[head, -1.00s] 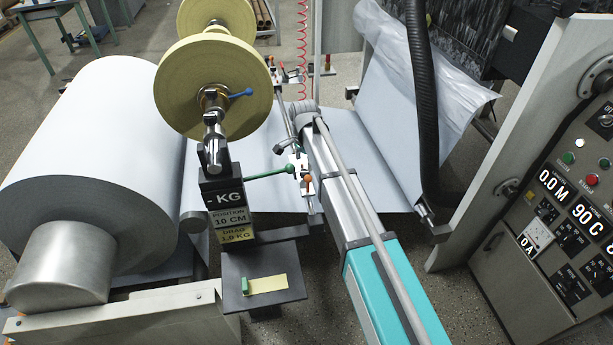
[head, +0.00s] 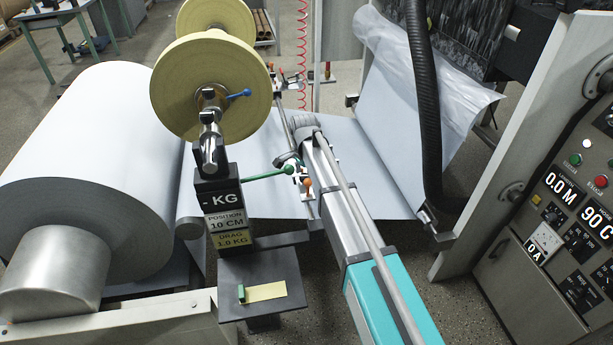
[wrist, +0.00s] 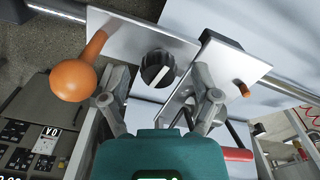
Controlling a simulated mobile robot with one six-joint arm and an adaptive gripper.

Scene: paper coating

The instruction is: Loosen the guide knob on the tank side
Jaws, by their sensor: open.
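In the wrist view a round black knob (wrist: 157,68) with a white pointer line sits on a silver guide plate (wrist: 140,38). My gripper (wrist: 160,98) is open. Its two grey fingers are spread to the left and right, with the knob just beyond them and between their lines; I see no contact. An orange ball handle (wrist: 73,80) on a tapered stem stands left of the knob, close to the left finger. In the head view the guide's orange ball (head: 307,182) shows beside my arm, and my fingers are hidden there.
A second plate (wrist: 215,65) with a small orange tip lies by the right finger. A metal rod (wrist: 60,10) runs behind the plates. The pale paper web (head: 275,190) passes below. A green-handled lever (head: 270,174) and a weight post (head: 226,205) stand left of my arm.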

